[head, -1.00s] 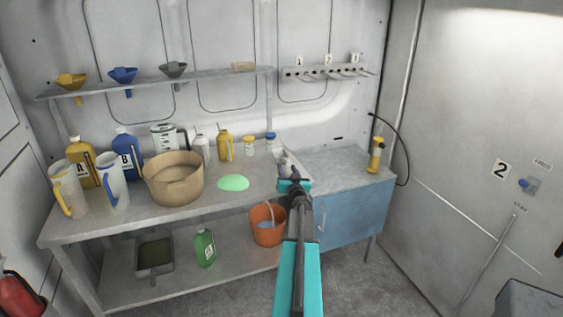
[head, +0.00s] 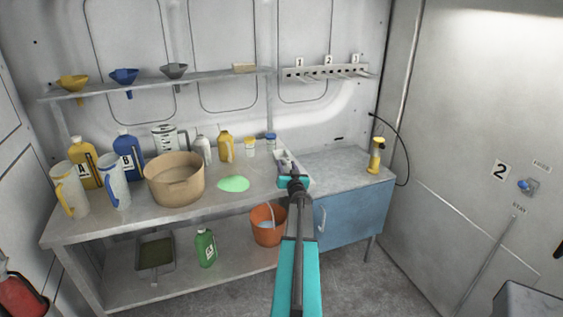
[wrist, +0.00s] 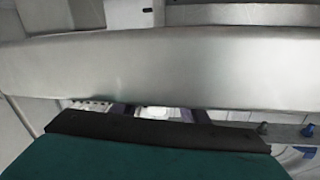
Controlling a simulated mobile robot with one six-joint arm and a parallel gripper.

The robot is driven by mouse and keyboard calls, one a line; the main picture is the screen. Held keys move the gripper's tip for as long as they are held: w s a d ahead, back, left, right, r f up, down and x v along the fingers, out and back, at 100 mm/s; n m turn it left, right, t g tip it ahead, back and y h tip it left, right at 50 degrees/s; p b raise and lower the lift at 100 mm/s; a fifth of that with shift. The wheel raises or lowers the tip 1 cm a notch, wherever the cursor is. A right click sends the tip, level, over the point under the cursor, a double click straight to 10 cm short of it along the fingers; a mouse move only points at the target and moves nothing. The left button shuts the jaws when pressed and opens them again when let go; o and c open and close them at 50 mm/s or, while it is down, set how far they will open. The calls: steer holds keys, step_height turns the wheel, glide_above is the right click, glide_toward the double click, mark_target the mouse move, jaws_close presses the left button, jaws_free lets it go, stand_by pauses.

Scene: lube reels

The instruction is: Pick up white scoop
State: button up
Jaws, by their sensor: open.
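I cannot clearly make out a white scoop. A small pale tray-like thing (head: 283,156) with darker bits lies on the bench just beyond my gripper, and its contents are too small to tell.
The bench (head: 125,217) holds jugs, bottles, a tan tub (head: 173,186) and a green puddle (head: 233,184). An orange bucket (head: 267,230) stands below. A shelf with funnels hangs above.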

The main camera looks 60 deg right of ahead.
steer(key=shift+x, duration=1.05)
jaws_close()
